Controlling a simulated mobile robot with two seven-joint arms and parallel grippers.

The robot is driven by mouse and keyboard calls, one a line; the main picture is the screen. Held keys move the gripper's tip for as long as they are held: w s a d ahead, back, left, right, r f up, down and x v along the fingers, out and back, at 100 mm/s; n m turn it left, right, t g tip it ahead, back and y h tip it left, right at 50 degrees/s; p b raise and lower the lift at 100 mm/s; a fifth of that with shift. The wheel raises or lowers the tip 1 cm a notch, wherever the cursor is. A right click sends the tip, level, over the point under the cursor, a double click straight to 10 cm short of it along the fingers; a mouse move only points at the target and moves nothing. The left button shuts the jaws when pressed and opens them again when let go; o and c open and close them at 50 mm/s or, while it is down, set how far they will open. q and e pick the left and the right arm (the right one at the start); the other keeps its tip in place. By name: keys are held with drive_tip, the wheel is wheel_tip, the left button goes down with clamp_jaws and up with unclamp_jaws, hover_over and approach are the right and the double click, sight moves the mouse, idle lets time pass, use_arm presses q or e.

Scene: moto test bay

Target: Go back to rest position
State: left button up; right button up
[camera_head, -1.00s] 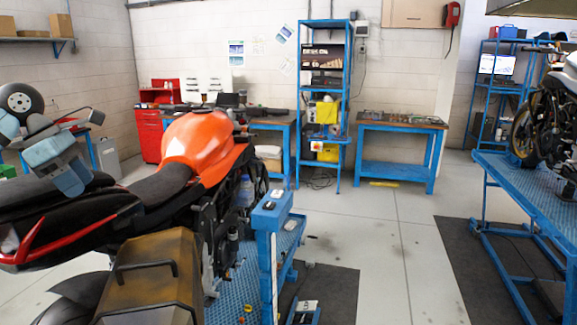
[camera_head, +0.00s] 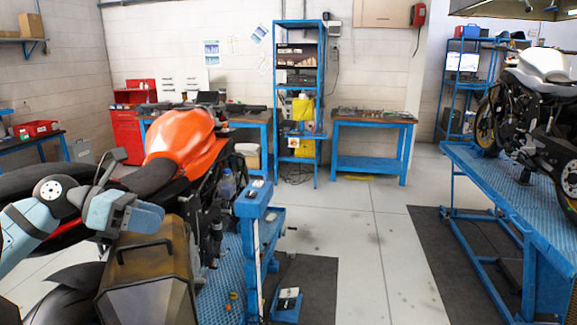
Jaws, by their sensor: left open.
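My left arm comes in from the left edge in the camera_head view. My left gripper (camera_head: 124,212) is above the rear of the orange motorcycle (camera_head: 184,140), by its seat and tail and over the brown side case (camera_head: 150,275). The gripper is open, and I see nothing held in it. Its fingertips are hard to make out, and I cannot tell how far it is from the case. My right gripper is out of view.
The motorcycle stands on a blue lift (camera_head: 228,285) with a blue post (camera_head: 252,205). A second blue lift (camera_head: 470,170) at right carries a white and black motorcycle (camera_head: 540,75). Grey floor (camera_head: 370,235) between them is clear. Blue workbenches (camera_head: 372,120) line the back wall.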

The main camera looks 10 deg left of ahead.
use_arm(q)
drive_tip(key=s+d+f+n+t+h, duration=0.2)
drive_tip(key=d+n+t+h, duration=0.35)
drive_tip(key=n+t, duration=0.75)
drive_tip(key=s+a+f+n+g+y, duration=0.1)
drive_tip(key=s+f+n+g+y, duration=0.1)
drive_tip(key=s+f+n+y, duration=0.5)
drive_tip(key=s+a+f+n+g+y, duration=0.25)
drive_tip(key=f+n+y, duration=0.45)
drive_tip(key=f+n, duration=0.45)
drive_tip(key=s+f+n+g+y, duration=0.2)
drive_tip(key=s+f+n+y, duration=0.35)
drive_tip(key=n, duration=0.55)
drive_tip(key=s+d+f+n+g, duration=0.1)
drive_tip(key=s+f+n+g, duration=0.2)
drive_tip(key=s, duration=0.4)
drive_tip(key=s+d+f+g, duration=0.1)
drive_tip(key=s+f+g, duration=0.3)
drive_tip(key=s, duration=0.4)
drive_tip(key=w+d+f+t+h, duration=0.2)
drive_tip(key=w+d+f+t, duration=0.1)
drive_tip(key=f, duration=0.4)
drive_tip(key=w+d+f+t+h+b, duration=0.1)
drive_tip(key=w+d+f+t, duration=0.2)
drive_tip(key=f, duration=0.4)
drive_tip(key=shift+w+d+f+m+t+h, duration=0.4)
drive_tip(key=shift+d+m+t, duration=0.05)
drive_tip(key=shift+t, duration=0.4)
